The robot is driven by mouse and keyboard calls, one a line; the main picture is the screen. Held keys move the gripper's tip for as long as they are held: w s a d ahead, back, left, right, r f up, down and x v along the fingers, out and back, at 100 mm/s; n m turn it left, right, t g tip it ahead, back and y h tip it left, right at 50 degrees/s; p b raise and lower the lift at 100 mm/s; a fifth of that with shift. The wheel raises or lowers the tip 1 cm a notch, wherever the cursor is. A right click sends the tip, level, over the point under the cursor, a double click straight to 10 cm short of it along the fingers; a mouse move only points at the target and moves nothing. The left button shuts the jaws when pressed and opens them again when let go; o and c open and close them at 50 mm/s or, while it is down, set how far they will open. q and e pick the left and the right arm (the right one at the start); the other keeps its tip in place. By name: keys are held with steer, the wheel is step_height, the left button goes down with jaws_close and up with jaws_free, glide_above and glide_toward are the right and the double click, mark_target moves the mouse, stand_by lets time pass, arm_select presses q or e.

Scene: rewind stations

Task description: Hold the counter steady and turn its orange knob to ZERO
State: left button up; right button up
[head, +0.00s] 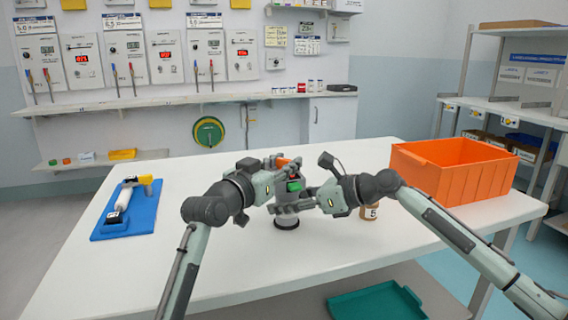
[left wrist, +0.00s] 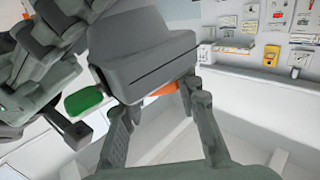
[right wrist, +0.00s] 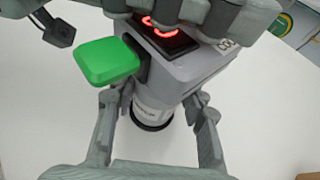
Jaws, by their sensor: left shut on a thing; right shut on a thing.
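The grey counter (head: 287,219) stands upright on the white table between my grippers. Its green button (right wrist: 106,61) and lit red display (right wrist: 165,31) show in the right wrist view, the display partly covered by my left gripper. The orange knob (head: 283,162) is at the counter's top. In the left wrist view the knob (left wrist: 163,90) is mostly hidden behind the grey housing (left wrist: 150,55). My left gripper (left wrist: 150,92) is shut on the knob. My right gripper (right wrist: 160,108) is shut on the counter's body below the display. The knob's ZERO mark cannot be seen.
An orange crate (head: 455,190) stands at the right of the table. A blue tray (head: 128,222) with a yellow-handled tool lies at the left. The table behind is mostly clear.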

arm_select(q)
steer(key=shift+f+n+t+y, duration=0.2)
steer(key=shift+n+t+y, duration=0.25)
steer(key=shift+y, duration=0.25)
steer(key=o, duration=1)
steer(key=shift+o, duration=0.9)
steer(key=shift+r, duration=0.1)
steer(key=v, duration=1.2)
arm_select(e)
steer(key=o, duration=1.4)
steer(key=shift+d, duration=0.1)
